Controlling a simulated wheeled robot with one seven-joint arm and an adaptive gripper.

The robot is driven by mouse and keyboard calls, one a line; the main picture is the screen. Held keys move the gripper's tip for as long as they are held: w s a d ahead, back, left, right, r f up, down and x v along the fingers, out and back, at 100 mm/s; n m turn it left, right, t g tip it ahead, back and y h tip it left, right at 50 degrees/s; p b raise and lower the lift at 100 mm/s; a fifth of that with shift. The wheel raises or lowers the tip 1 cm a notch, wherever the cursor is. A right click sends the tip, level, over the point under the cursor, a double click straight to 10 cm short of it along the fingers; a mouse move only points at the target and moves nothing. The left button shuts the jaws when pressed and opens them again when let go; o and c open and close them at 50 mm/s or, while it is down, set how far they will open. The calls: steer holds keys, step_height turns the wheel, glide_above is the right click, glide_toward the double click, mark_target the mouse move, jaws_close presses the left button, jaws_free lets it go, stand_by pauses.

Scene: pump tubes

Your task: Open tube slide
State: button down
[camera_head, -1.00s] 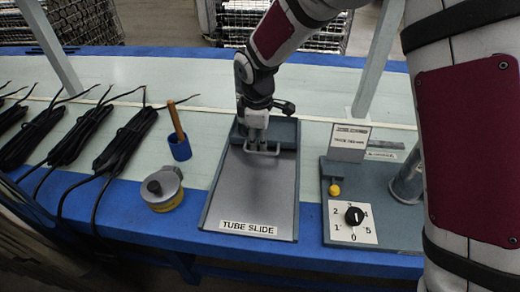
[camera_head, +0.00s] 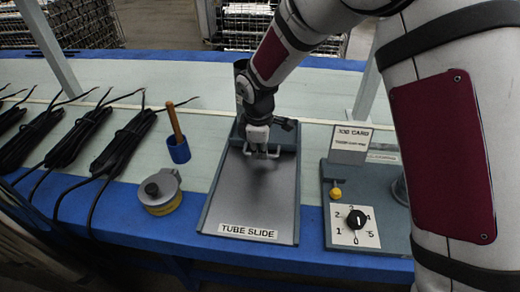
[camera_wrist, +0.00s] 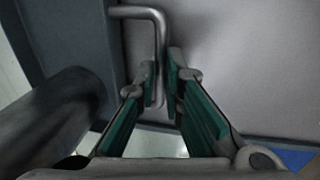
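The tube slide is a flat grey tray-like panel (camera_head: 245,200) with raised edges and a "TUBE SLIDE" label at its near end. It lies on the bench in the middle of the head view. A bent metal handle (camera_head: 272,155) stands at its far part and also shows in the wrist view (camera_wrist: 157,30). My gripper (camera_head: 261,151) points down at the handle. In the wrist view its green-sided fingers (camera_wrist: 163,75) lie on both sides of the handle bar and appear closed on it. The arm hides part of the slide's far end.
A yellow-and-grey round container (camera_head: 160,190) and a blue cup with a stick (camera_head: 178,150) stand left of the slide. Black cable bundles (camera_head: 125,142) lie further left. A panel with a numbered dial (camera_head: 355,220), yellow knob and card stands close on the right.

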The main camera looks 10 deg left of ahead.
steer(key=s, duration=0.6)
steer(key=s+b, duration=0.1)
steer(key=s, duration=1)
steer(key=shift+s+a+b, duration=0.25)
steer(key=shift+s+b, duration=0.1)
steer(key=c, duration=1.7)
jaws_free()
steer(key=r, duration=0.4)
steer(key=s+r, duration=0.1)
steer(key=r, duration=0.3)
steer(key=s+r, duration=0.1)
steer(key=r, duration=0.3)
steer(key=shift+f, duration=0.1)
